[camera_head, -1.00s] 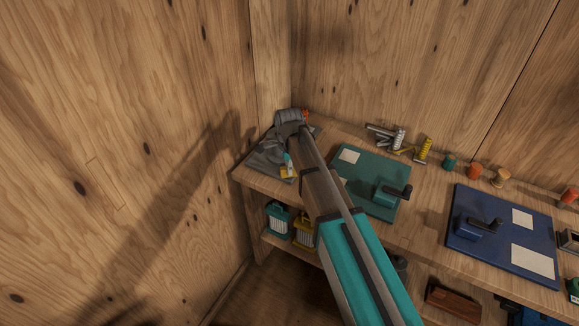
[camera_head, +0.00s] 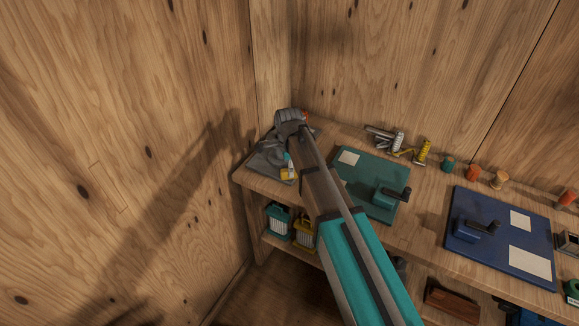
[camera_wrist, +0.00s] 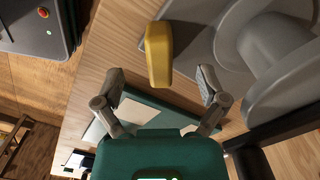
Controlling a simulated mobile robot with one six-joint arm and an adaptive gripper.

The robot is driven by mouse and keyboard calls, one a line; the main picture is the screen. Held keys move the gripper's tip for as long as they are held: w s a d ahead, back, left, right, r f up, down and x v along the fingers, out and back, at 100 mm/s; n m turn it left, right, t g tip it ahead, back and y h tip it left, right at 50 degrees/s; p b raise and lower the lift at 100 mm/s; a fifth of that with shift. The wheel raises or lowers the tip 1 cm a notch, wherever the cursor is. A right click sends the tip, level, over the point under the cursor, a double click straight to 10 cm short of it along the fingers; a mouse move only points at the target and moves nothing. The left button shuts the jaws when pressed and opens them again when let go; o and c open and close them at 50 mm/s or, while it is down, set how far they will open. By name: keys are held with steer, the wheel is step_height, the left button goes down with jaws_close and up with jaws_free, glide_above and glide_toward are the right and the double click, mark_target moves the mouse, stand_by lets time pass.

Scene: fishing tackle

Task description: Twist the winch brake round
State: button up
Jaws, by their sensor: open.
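The winch is at the left end of the bench, in the corner, on a grey base plate (camera_head: 262,163). In the wrist view its large grey spool (camera_wrist: 275,50) fills the upper right. A yellow lever (camera_wrist: 158,52), which looks like the brake, stands over the grey base to the spool's left; it shows small in the head view (camera_head: 288,174). My gripper (camera_wrist: 163,78) is open, one finger on each side of the lever's near end in the picture. I see no contact. My arm hides much of the winch in the head view.
A green board (camera_head: 368,205) with a crank box lies right of the winch, and a blue board (camera_head: 495,262) farther right. Reels and several small spools line the back wall. Lanterns (camera_head: 278,220) stand on the lower shelf. Wooden walls close the corner tightly.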

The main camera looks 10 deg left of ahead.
steer(key=shift+r+p, duration=2.6)
steer(key=shift+r, duration=0.3)
steer(key=c, duration=0.3)
step_height(320, 180, up, 3)
steer(key=p, duration=0.2)
steer(key=shift+f+p, duration=0.2)
steer(key=shift+p, duration=0.1)
steer(key=shift+f, duration=0.15)
steer(key=shift+f+b, duration=4.7)
steer(key=shift+b, duration=0.15)
steer(key=shift+c, duration=0.3)
